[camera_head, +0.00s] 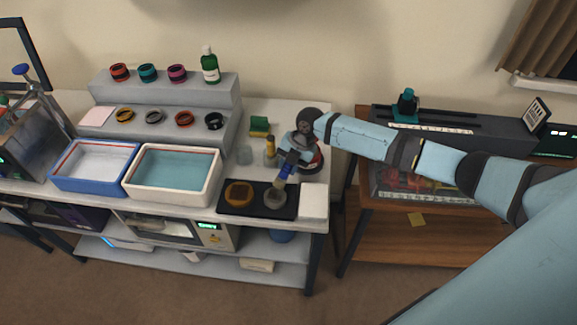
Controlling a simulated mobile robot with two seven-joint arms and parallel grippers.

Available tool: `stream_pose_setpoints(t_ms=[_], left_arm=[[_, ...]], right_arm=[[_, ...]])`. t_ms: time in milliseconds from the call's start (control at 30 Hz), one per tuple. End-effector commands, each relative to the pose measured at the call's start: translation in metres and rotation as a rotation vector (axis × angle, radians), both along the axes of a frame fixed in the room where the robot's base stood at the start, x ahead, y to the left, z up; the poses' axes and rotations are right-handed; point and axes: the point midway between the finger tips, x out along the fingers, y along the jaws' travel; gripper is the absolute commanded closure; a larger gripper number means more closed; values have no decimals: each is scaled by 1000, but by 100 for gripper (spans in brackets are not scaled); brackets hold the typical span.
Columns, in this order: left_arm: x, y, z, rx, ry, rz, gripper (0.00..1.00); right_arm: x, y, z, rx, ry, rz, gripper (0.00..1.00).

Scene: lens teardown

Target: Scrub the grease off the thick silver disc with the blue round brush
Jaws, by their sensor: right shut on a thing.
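A round silver disc (274,200) lies on the right half of a black tray (259,211) at the front of the workbench. My right gripper (287,166) reaches in from the right and is shut on a blue brush (284,172). The brush points down and to the left, with its pale tip right at the disc's upper edge. I cannot tell whether the tip touches the disc. Any grease on the disc is too small to make out. My left gripper is not in view.
A brown-orange round part (239,194) lies on the tray's left half. A water-filled basin (172,174) and a blue-rimmed basin (94,167) stand to the left. A green sponge (259,126), a small bottle (270,150) and a clear glass (244,155) stand behind. A white pad (313,201) lies right of the tray.

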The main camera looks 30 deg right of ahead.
Motion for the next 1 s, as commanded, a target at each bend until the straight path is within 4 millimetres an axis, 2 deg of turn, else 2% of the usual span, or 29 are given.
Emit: stream_pose_setpoints(t_ms=[633,1000], left_arm=[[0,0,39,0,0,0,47],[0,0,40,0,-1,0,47]], right_arm=[[6,-9,57,0,-1,0,100],[7,-10,59,1,-1,0,100]])
